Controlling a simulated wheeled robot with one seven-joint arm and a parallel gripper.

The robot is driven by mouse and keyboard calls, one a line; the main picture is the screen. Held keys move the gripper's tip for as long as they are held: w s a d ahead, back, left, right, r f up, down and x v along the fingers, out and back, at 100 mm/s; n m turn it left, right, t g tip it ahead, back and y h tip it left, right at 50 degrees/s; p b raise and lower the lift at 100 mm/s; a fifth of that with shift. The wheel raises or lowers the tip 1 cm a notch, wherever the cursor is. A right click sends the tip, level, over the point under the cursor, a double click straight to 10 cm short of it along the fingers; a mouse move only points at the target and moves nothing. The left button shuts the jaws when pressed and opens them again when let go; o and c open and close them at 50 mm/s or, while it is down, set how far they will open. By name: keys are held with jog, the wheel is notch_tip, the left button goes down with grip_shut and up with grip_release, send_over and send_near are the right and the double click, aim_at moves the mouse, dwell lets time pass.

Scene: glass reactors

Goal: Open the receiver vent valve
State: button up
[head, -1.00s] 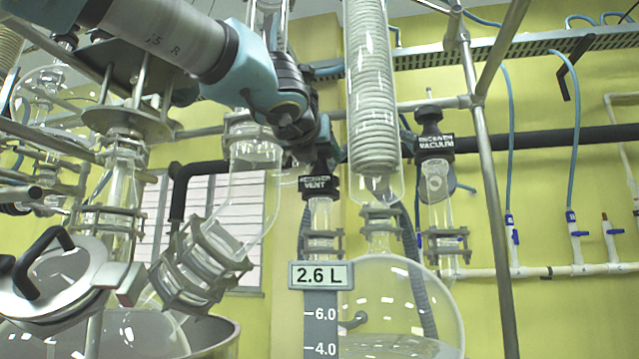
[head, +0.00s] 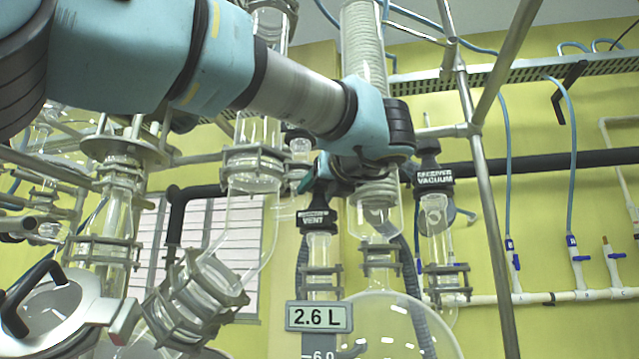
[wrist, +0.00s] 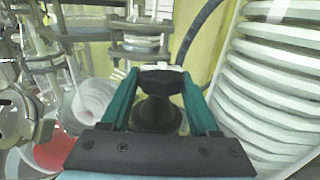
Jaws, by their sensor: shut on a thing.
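The receiver vent valve (head: 318,222) is a black cap labelled VENT on a clear glass neck, left of the coiled condenser in the head view. My gripper (head: 322,178) is right above the label, partly hidden behind my wrist. In the wrist view, the two teal fingers of my gripper (wrist: 160,84) are shut on the black valve knob (wrist: 158,112), one on each side. The fingers hide the knob's sides, and how far it is turned cannot be told.
A 2.6 L readout (head: 319,317) sits before the round receiver flask (head: 395,325). Metal bars surround the glassware.

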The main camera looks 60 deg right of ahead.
dwell(0.4)
jog(key=o, duration=1.4)
